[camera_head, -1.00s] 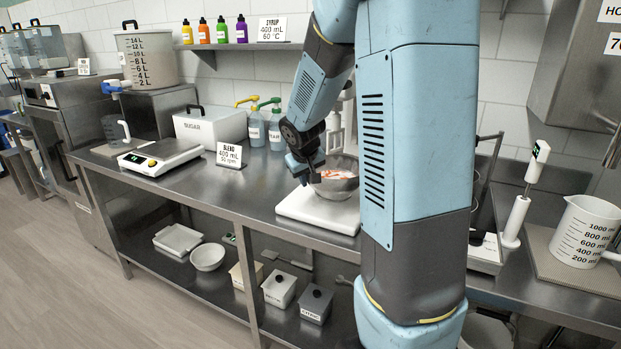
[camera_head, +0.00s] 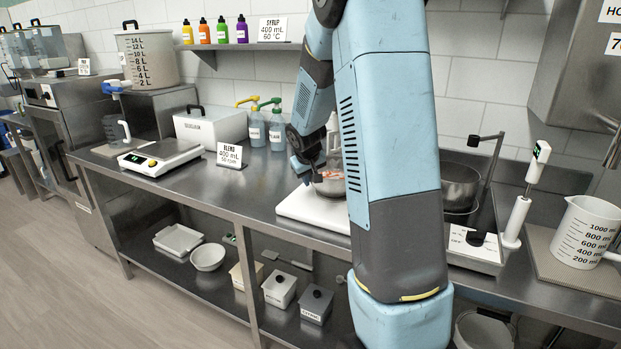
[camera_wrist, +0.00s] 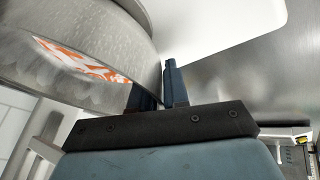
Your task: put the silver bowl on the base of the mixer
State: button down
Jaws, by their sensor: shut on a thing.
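The silver bowl (camera_head: 328,188) is at the white base of the mixer (camera_head: 302,209) in the head view, partly hidden behind my arm. An orange-and-white patch shows inside it. My gripper (camera_head: 307,172) is at the bowl's left side, shut on its wall. In the wrist view the bowl (camera_wrist: 110,55) fills the upper left, and my gripper's fingers (camera_wrist: 160,88) pinch its edge. The white base (camera_wrist: 225,18) shows beyond the bowl. I cannot tell whether the bowl's bottom touches the base. The mixer's upright is mostly hidden by my arm.
A scale (camera_head: 160,155) is farther left. A dark pot (camera_head: 458,187) on a hot plate stands to the right. The counter's front left of the base is clear.

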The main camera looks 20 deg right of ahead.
jog(key=c, duration=1.1)
grip_release()
jog(key=shift+r, duration=0.1)
jog(key=v, duration=1.1)
jog(key=s+a+r+y, duration=0.1)
jog(key=s+a+r, duration=0.25)
jog(key=s, duration=0.35)
jog(key=s+a+r, duration=0.3)
jog(key=s+r, duration=0.1)
jog(key=s, duration=0.4)
jog(key=s+a+y, duration=0.1)
jog(key=s+a, duration=0.1)
jog(key=s, duration=0.5)
jog(key=s+a+y, duration=0.1)
jog(key=s+a, duration=0.2)
jog(key=s, duration=0.5)
jog(key=shift+s+m+t, duration=0.3)
jog(key=shift+r, duration=0.15)
